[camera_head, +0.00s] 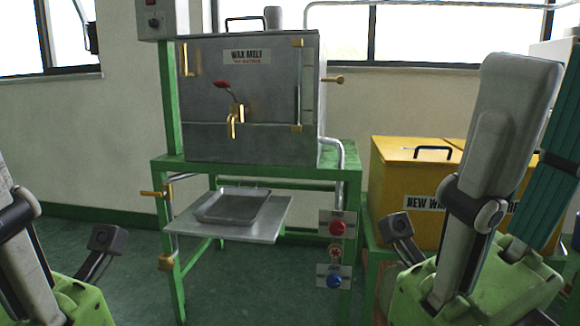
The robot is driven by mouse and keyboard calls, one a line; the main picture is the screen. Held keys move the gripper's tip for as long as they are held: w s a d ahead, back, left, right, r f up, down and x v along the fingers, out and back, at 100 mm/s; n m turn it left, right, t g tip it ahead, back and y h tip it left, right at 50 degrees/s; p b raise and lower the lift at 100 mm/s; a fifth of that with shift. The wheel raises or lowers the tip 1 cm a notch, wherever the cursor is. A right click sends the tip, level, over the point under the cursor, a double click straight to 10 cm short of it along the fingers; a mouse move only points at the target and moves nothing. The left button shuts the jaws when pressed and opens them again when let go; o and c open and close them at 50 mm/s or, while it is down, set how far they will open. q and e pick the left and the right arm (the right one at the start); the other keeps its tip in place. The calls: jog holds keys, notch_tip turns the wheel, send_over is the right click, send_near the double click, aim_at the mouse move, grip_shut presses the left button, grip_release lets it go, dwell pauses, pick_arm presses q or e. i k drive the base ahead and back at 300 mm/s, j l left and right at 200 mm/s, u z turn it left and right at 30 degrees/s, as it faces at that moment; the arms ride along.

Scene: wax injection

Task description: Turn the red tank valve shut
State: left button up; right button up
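The wax melt tank (270,106) is a grey metal box on a green stand, in the middle left of the head view. On its front is a brass tap (236,120) with a spout pointing down. The red tank valve (222,85) is the red-tipped handle above this tap, slanting up and to the left. Nothing is touching it. My two arms show at the lower left and right edges, well apart from the tank. I can make out no fingers of either gripper.
A metal tray (232,207) rests on a grey shelf (270,230) below the tap. Red and blue buttons (336,228) are mounted at the stand's right leg. Yellow wax bins (400,165) stand on the right. The floor before the stand is clear.

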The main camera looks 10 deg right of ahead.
aim_at(336, 227)
jog(key=i+j, duration=0.4)
jog(key=j, duration=0.15)
jog(key=i+j, duration=0.4)
jog(key=i+j+z, duration=0.05)
jog(key=j, duration=0.05)
